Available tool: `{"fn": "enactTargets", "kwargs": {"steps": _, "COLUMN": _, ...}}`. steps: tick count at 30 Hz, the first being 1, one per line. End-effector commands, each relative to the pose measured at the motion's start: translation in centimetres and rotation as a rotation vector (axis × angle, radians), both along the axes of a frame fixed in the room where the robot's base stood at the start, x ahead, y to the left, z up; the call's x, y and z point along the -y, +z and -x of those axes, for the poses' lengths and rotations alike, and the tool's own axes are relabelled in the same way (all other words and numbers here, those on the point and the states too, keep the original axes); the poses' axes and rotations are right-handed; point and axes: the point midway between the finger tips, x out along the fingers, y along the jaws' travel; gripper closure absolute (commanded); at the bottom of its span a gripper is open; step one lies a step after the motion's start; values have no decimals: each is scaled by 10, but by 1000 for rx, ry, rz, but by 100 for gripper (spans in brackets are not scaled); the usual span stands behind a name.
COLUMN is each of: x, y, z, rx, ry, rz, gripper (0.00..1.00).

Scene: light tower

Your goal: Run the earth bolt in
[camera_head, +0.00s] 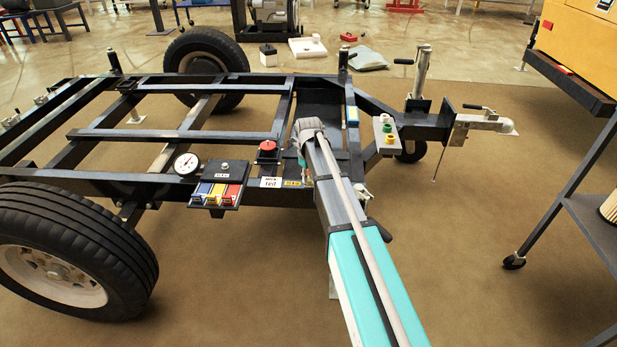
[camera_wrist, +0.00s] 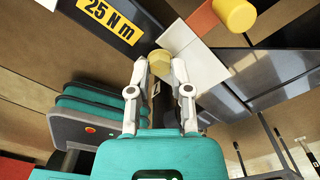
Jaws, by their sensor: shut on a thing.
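In the wrist view, the earth bolt (camera_wrist: 160,60) shows as a brass-coloured hex head between my fingertips. My gripper (camera_wrist: 161,64) is shut on it. The shank and its seat are hidden, so I cannot tell how far in it is. A yellow "25 N m" label (camera_wrist: 110,20) lies to the upper left of the bolt. A pale plate (camera_wrist: 195,55) lies just right of it. In the head view, my arm reaches down to the black trailer frame (camera_head: 180,135); its end hides the bolt there.
A box with coloured buttons (camera_head: 385,134) sits on the drawbar at the right. A dark cart (camera_head: 590,215) stands far right, with clear floor between.

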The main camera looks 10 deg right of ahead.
Motion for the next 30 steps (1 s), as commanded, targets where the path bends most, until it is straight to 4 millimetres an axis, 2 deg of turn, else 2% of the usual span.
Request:
{"fn": "enactTargets", "kwargs": {"steps": 5, "x": 0, "y": 1, "z": -3, "rx": 5, "ry": 1, "rz": 1, "gripper": 100}}
{"fn": "enactTargets", "kwargs": {"steps": 6, "x": 0, "y": 1, "z": -3, "rx": 6, "ry": 1, "rz": 0, "gripper": 66}}
{"fn": "enactTargets", "kwargs": {"steps": 10, "x": 0, "y": 0, "z": -2, "rx": 4, "ry": 1, "rz": 0, "gripper": 42}}
{"fn": "enactTargets", "kwargs": {"steps": 11, "x": 0, "y": 0, "z": -2, "rx": 4, "ry": 1, "rz": 0, "gripper": 39}}
{"fn": "enactTargets", "kwargs": {"steps": 30, "x": 0, "y": 0, "z": 0, "rx": 0, "ry": 51, "rz": 0, "gripper": 39}}
